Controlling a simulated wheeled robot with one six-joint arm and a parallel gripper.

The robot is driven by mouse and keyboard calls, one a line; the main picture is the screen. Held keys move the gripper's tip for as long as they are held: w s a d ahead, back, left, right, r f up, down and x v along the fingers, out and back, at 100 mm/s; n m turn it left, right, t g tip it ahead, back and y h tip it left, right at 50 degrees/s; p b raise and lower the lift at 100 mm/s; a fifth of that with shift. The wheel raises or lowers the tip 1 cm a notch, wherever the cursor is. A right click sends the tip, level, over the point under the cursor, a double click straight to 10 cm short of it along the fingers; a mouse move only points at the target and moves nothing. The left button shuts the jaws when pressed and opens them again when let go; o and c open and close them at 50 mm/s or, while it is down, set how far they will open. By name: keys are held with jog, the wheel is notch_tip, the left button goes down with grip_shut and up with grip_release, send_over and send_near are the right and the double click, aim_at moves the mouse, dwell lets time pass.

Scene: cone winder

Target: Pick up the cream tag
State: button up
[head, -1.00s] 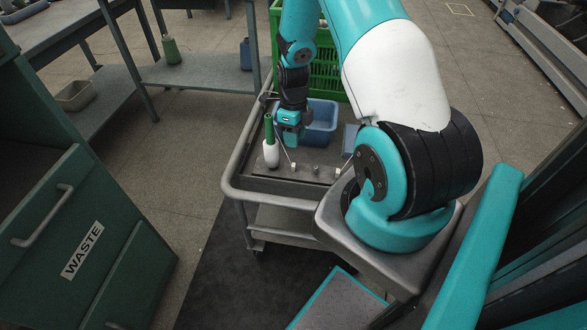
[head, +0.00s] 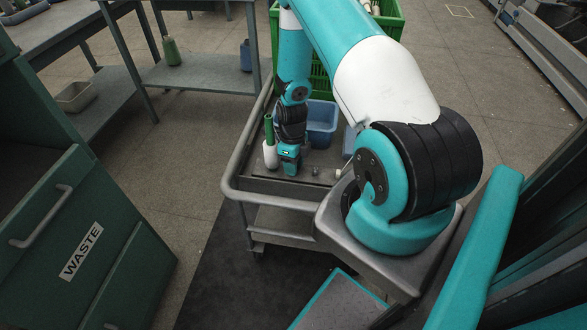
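I cannot make out a cream tag in the head view; it may be hidden behind my arm or too small to tell. My gripper (head: 289,170) points down, low over the front left part of the grey cart's top (head: 300,186). It is beside the white cone with a green top (head: 268,140), just to its right. The fingertips are too small and too hidden to show whether they are open or hold anything.
A blue bin (head: 322,124) and a green crate (head: 388,30) stand behind my gripper. Small grey pegs (head: 315,171) are to its right. The cart has a raised rail (head: 238,160). A green WASTE cabinet (head: 100,235) stands at left.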

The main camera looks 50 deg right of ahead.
jog(key=c, duration=0.5)
jog(key=shift+o, duration=0.2)
jog(key=shift+r, duration=0.15)
notch_tip(320, 180, up, 23)
jog(key=p, duration=0.5)
